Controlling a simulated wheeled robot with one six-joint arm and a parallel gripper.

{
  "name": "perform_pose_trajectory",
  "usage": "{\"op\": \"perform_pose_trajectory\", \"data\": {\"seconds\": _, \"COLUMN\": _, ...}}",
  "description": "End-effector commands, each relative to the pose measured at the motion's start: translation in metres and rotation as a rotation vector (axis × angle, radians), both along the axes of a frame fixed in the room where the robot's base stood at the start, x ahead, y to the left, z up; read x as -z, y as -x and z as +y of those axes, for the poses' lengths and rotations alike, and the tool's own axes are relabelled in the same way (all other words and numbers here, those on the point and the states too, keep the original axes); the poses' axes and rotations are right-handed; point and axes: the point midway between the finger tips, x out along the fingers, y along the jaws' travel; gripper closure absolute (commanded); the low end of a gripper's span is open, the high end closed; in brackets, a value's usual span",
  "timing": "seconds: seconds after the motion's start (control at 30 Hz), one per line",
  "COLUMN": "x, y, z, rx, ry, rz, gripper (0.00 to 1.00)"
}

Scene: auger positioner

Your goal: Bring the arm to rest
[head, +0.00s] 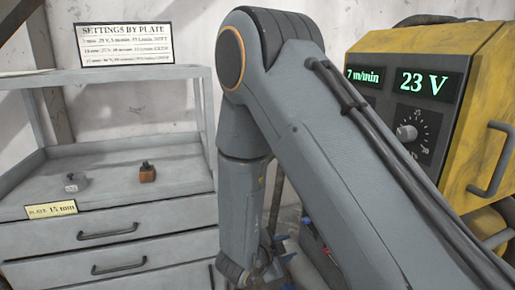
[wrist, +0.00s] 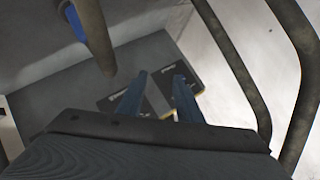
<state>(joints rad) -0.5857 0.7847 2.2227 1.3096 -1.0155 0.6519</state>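My arm (head: 305,120) fills the middle and right of the head view. It rises from the lower right to a bend at the top, then its forearm (head: 240,200) hangs down beside the grey cabinet. My gripper (head: 284,248) is low in the head view, partly hidden behind my arm, with blue parts showing. In the wrist view, my gripper (wrist: 158,88) has two blue fingers standing apart with a gap between them. I see nothing held between them.
A grey drawer cabinet (head: 110,218) with a shelf stands left of my forearm. A yellow machine (head: 485,95) reading 7 m/min and 23 V stands at right, partly behind my arm. Thick curved tubes (wrist: 245,75) pass close to my gripper in the wrist view.

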Motion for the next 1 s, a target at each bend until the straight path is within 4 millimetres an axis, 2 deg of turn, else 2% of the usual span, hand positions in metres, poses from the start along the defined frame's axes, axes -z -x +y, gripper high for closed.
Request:
{"op": "perform_pose_trajectory", "data": {"seconds": 0.1, "x": -0.019, "y": -0.013, "z": 0.024, "rx": -0.168, "ry": -0.099, "rz": 0.110, "gripper": 0.68}}
{"op": "perform_pose_trajectory", "data": {"seconds": 0.23, "x": -0.042, "y": -0.011, "z": 0.048, "rx": -0.375, "ry": -0.164, "rz": 0.231, "gripper": 0.68}}
{"op": "perform_pose_trajectory", "data": {"seconds": 0.37, "x": -0.068, "y": 0.008, "z": 0.064, "rx": -0.591, "ry": -0.187, "rz": 0.353, "gripper": 0.68}}
{"op": "perform_pose_trajectory", "data": {"seconds": 0.47, "x": -0.089, "y": 0.032, "z": 0.069, "rx": -0.757, "ry": -0.177, "rz": 0.447, "gripper": 0.68}}
{"op": "perform_pose_trajectory", "data": {"seconds": 0.63, "x": -0.120, "y": 0.090, "z": 0.059, "rx": -1.025, "ry": -0.113, "rz": 0.623, "gripper": 0.68}}
{"op": "perform_pose_trajectory", "data": {"seconds": 0.8, "x": -0.141, "y": 0.148, "z": 0.032, "rx": -1.217, "ry": -0.027, "rz": 0.788, "gripper": 0.68}}
{"op": "perform_pose_trajectory", "data": {"seconds": 1.0, "x": -0.155, "y": 0.195, "z": 0.001, "rx": -1.337, "ry": 0.049, "rz": 0.932, "gripper": 0.68}}
